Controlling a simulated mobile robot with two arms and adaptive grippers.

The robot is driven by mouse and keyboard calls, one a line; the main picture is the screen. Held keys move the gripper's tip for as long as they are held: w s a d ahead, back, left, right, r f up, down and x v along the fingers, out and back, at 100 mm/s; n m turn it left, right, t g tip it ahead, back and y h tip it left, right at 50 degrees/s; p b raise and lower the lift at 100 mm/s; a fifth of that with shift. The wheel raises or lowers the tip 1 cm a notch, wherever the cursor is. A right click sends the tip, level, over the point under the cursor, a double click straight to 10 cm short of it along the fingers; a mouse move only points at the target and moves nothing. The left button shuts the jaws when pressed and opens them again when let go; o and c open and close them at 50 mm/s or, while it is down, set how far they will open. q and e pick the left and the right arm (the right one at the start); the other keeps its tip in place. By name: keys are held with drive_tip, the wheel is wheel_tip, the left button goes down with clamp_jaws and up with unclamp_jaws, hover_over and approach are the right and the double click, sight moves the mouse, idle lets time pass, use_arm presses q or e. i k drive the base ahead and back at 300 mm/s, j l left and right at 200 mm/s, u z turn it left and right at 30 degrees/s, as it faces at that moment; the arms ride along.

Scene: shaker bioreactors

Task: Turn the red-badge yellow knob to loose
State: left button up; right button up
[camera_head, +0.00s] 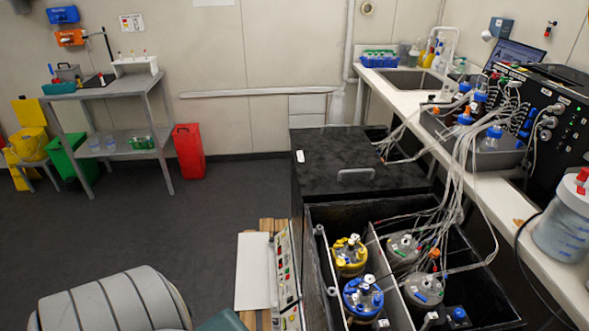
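A vessel with a yellow top (349,257) stands in the left compartment of an open black shaker box (322,262). A vessel with a blue top (362,297) stands in front of it. Two grey-topped vessels, a rear one (403,250) and a front one (424,290), stand in the compartment to the right, with small coloured fittings and tubes. The fittings are too small to tell which is a yellow knob with a red badge, or how any knob is turned. Neither of my grippers is in view.
A black lid with a handle (355,174) covers the box's rear part. Pale tubes (462,165) run from the vessels to the bench (505,215) at right. A control panel (287,270) stands left of the box. Open floor (225,205) lies further left.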

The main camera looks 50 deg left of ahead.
sight(340, 264)
drive_tip(key=u, duration=1.05)
drive_tip(key=l+z, duration=0.15)
drive_tip(key=l, duration=0.9)
drive_tip(key=k, duration=0.05)
